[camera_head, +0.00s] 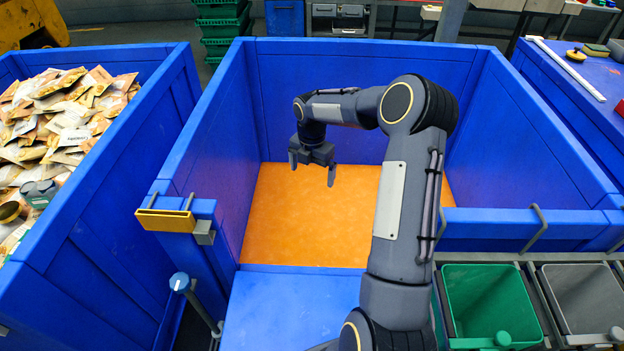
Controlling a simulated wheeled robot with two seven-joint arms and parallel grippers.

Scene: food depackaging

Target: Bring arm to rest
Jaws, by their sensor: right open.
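My right arm reaches up from the bottom of the head view and bends left over a large blue bin (350,65) with an orange floor (300,225). My right gripper (312,170) hangs at the end of this arm, above the orange floor. Its two fingers are spread and nothing is between them. My left gripper does not show in this view.
A blue crate (85,225) full of food packets (55,115) stands at the left. A green bin (490,300) and a grey bin (585,300) sit at the lower right. A yellow-edged bracket (165,220) is on the bin's front left corner. The orange floor is bare.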

